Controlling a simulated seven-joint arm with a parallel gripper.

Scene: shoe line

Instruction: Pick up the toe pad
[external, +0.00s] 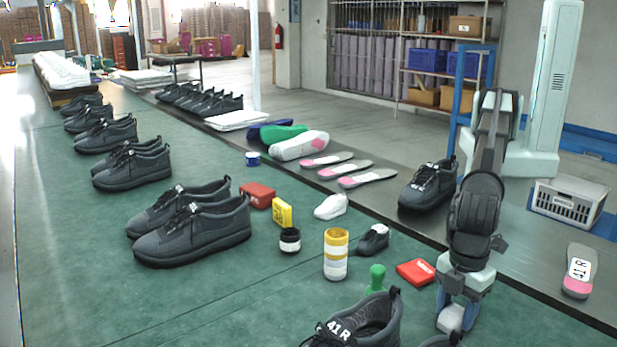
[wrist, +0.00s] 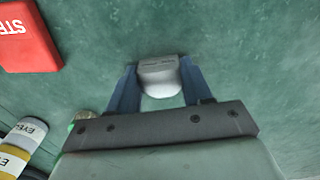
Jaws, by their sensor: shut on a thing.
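The toe pad (wrist: 160,78) is a small pale block with a rounded end. It sits between the two blue fingers of my gripper (wrist: 155,85), which are shut on it from both sides. In the external view my gripper (external: 455,305) points down over the green mat near the front right, with the toe pad (external: 450,319) at its tips. I cannot tell whether the pad touches the mat. Its far side is hidden by the fingers.
A red box (external: 415,271) lies just left of my gripper; it also shows in the wrist view (wrist: 25,38). A dark shoe marked 41 R (external: 360,328), a green peg-like item (external: 376,280) and a yellow-white jar stack (external: 336,254) stand further left.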

